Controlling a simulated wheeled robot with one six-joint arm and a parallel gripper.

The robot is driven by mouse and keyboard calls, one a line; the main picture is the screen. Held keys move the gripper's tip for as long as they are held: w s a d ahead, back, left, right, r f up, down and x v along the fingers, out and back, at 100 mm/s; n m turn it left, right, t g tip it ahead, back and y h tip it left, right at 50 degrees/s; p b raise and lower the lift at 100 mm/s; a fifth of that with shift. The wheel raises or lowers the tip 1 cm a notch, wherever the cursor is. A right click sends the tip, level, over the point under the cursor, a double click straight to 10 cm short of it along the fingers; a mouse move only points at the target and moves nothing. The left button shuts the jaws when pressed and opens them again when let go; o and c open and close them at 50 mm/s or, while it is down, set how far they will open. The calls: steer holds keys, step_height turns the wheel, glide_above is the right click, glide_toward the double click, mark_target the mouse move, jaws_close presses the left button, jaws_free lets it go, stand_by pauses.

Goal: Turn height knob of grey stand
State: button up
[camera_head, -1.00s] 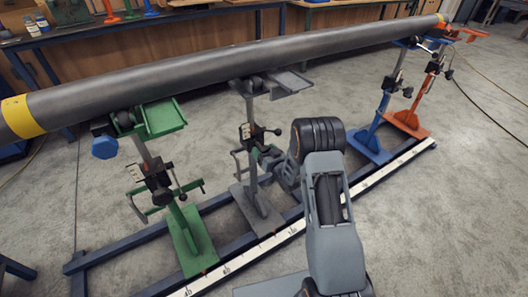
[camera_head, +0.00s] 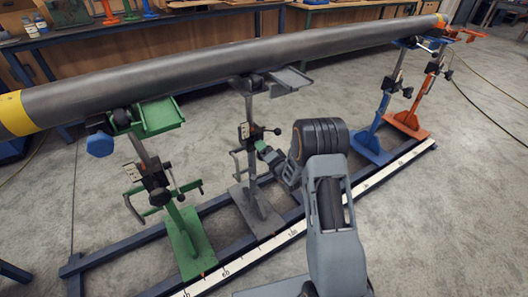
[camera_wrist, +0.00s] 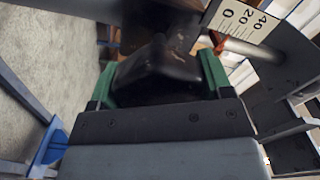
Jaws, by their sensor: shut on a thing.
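The grey stand (camera_head: 250,172) stands under the middle of the long pipe (camera_head: 220,73), between the green and blue stands. A black part, apparently its height knob (camera_wrist: 160,72), lies between my green fingertips in the wrist view. My gripper (camera_wrist: 160,80) is shut on it. In the head view my gripper (camera_head: 262,149) reaches the stand's post from the right. The knob itself is hard to make out there. A scale plate (camera_wrist: 238,18) on the stand shows beyond the fingers in the wrist view.
The green stand (camera_head: 183,230) is to the left; the blue (camera_head: 371,138) and orange (camera_head: 412,115) stands are to the right. A rail frame with a white ruler (camera_head: 262,251) runs along the floor. The floor at right is open. Workbenches (camera_head: 120,40) line the back.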

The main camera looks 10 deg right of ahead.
steer(key=m, duration=1)
steer(key=shift+f+p, duration=0.15)
steer(key=shift+p, duration=0.2)
steer(key=shift+m, duration=0.4)
steer(key=o, duration=0.9)
steer(key=p+v, duration=0.2)
steer(key=v, duration=1.1)
steer(key=shift+s+d, duration=0.15)
steer(key=shift+s, duration=0.2)
